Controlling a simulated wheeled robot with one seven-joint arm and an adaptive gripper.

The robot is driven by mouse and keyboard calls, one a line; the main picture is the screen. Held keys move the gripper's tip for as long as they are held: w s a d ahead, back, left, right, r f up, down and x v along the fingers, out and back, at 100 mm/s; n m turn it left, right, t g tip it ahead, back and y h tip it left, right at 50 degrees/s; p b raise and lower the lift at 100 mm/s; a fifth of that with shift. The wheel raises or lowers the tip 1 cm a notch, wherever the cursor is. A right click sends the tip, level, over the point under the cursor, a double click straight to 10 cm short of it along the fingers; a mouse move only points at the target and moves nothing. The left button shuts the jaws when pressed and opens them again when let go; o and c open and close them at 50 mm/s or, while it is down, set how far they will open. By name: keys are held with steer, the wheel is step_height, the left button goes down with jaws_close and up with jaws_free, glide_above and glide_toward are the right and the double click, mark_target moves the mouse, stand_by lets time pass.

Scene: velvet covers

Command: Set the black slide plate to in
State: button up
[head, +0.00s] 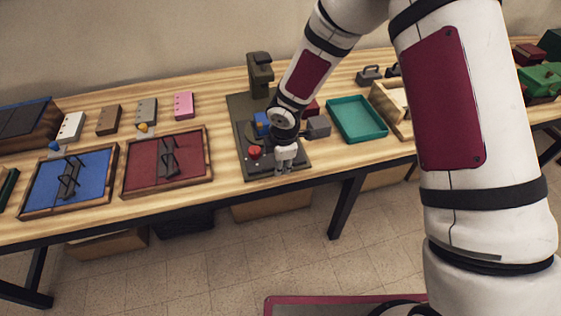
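A dark olive machine with an upright column (260,72) stands on a flat base (243,110) in the middle of the table. A red round knob (254,152) sits on the front left of the base. A blue part (262,120) and a grey block (318,126) show on either side of my wrist. My gripper (284,170) points down over the front of the base, right of the red knob. Its fingers are small here, and I cannot tell their gap or whether they touch anything. I cannot make out the black slide plate for certain; my arm and gripper cover part of the machine.
A blue-lined tray (40,191) and a red-lined tray (192,150), each holding a dark rack, lie left. Several small blocks, including a pink one (183,105), stand behind. A teal tray (357,133) and a wooden tray (378,96) lie right. The table's front edge is close.

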jaws_close()
steer(key=w+a+b, duration=0.1)
steer(key=w+b, duration=0.1)
steer(key=w, duration=0.1)
steer(key=w+a+b, duration=0.1)
steer(key=w+b, duration=0.1)
steer(key=w, duration=0.1)
steer(key=w+b, duration=0.2)
steer(key=w, duration=0.2)
steer(key=shift+a+f+b, duration=0.1)
steer(key=shift+a+b, duration=0.3)
steer(key=shift+w+a, duration=0.1)
steer(key=shift+w, duration=0.2)
steer(key=shift+o, duration=0.6)
jaws_free()
steer(key=shift+s, duration=0.1)
step_height(320, 180, up, 12)
steer(key=s, duration=0.2)
steer(key=shift+d, duration=0.35)
